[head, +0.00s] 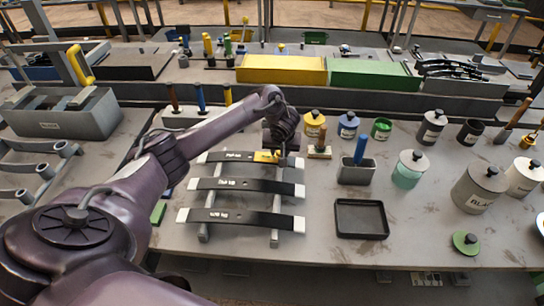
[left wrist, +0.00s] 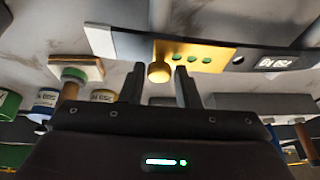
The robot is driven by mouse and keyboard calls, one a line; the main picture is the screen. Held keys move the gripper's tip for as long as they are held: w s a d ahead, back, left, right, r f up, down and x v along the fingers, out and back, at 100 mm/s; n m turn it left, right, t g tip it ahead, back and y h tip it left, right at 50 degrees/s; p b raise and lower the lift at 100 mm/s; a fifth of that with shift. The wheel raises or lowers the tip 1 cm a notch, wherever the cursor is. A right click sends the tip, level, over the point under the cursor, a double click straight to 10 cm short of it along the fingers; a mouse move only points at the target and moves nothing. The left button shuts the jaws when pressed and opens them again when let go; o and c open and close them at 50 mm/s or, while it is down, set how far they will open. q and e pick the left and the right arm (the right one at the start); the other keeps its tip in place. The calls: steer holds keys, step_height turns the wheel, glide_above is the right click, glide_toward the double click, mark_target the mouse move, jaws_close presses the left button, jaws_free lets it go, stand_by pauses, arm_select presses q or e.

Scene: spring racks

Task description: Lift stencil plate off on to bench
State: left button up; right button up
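The stencil plate (head: 265,156) is a small yellow plate lying on the rearmost dark leaf spring, near its right end. In the left wrist view the plate (left wrist: 208,56) shows several green marks and a round yellow knob (left wrist: 160,72). My left gripper (head: 282,157) is over the plate, pointing down. In the left wrist view its two fingers (left wrist: 159,68) are apart, one on each side of the knob, with a small gap visible. Whether they touch the knob is hard to tell. My right gripper is in neither view.
Three leaf springs lie across a rack (head: 274,238). To the right on the bench are a brush on a block (head: 320,151), a grey holder (head: 357,173), a black tray (head: 361,218) and several paint pots (head: 409,168). Bare bench (head: 330,255) lies around the tray.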

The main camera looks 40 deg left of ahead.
arm_select(q)
steer(key=c, duration=0.4)
steer(key=shift+r, duration=0.2)
steer(key=shift+c, duration=0.2)
steer(key=shift+r, duration=0.25)
step_height(320, 180, up, 10)
steer(key=f+p, duration=0.1)
steer(key=p, duration=0.1)
step_height(320, 180, up, 10)
steer(key=p, duration=0.8)
glide_above(280, 153)
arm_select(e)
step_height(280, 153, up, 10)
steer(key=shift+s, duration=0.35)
